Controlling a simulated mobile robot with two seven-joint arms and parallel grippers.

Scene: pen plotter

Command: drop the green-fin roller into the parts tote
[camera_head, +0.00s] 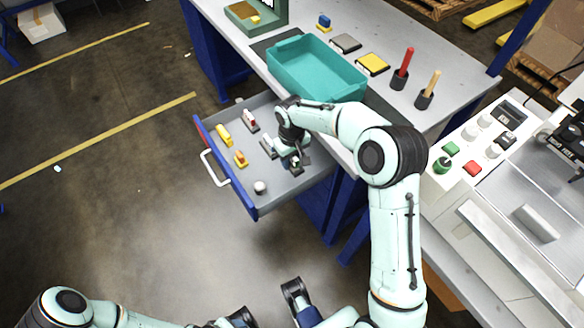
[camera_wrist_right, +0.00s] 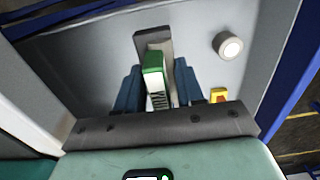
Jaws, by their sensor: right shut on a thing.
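The green-fin roller (camera_wrist_right: 153,75) shows in the right wrist view between the two blue fingers of my right gripper (camera_wrist_right: 158,88), which is shut on it. Its green top and pale ribbed side are visible. In the head view my right gripper (camera_head: 293,162) is low at the right part of the open drawer, and its arm hides part of the roller. I cannot tell if the roller touches the drawer floor. The teal parts tote (camera_head: 342,88) stands on the bench behind the drawer.
Two cups with a red handle (camera_head: 404,60) and a wooden handle (camera_head: 431,84) stand right of the tote. A control panel (camera_head: 465,145) is at the right.

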